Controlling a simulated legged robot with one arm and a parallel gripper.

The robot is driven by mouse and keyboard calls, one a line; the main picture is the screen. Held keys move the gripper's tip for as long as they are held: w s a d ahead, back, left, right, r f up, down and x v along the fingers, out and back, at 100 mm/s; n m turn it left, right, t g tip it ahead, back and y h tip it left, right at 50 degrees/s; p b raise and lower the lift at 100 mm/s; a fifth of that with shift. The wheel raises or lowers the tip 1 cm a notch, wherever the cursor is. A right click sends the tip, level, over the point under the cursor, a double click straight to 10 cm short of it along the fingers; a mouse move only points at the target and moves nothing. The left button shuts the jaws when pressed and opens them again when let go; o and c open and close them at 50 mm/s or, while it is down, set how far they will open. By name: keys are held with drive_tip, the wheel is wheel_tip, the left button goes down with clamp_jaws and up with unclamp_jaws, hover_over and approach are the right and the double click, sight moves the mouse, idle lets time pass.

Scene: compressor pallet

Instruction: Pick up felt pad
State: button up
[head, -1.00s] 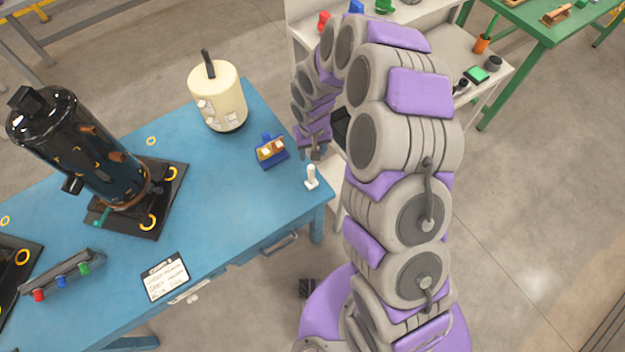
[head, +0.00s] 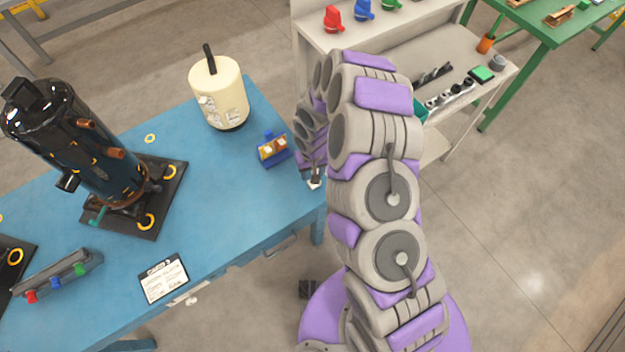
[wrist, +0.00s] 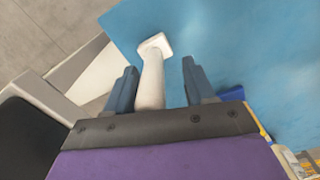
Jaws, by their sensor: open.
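A white piece with a square-looking end and a long rounded handle, which looks like the felt pad (head: 315,184), stands at the near right corner of the blue table. In the wrist view, the felt pad (wrist: 151,82) has its handle between the two blue-grey fingers, with a gap on each side. My gripper (wrist: 159,66) is open around it. In the head view, my gripper (head: 314,172) comes down over the pad and hides most of it; only a bit of white shows below the fingers.
The blue table (head: 215,190) also holds a small blue holder (head: 273,149), a cream cylinder (head: 219,95), a black compressor (head: 75,145) and a label card (head: 164,278). A pale shelf unit (head: 440,60) stands behind my arm. The table middle is clear.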

drive_tip(key=shift+d+f, duration=0.1)
drive_tip(key=shift+f, duration=0.4)
drive_tip(key=shift+d, duration=0.3)
drive_tip(key=shift+d+r, duration=0.1)
drive_tip(key=shift+d, duration=0.15)
drive_tip(key=shift+c, duration=1.1)
drive_tip(key=shift+a, duration=0.45)
drive_tip(key=c, duration=0.6)
drive_tip(key=shift+c, duration=0.8)
drive_tip(key=shift+d, duration=0.15)
clamp_jaws()
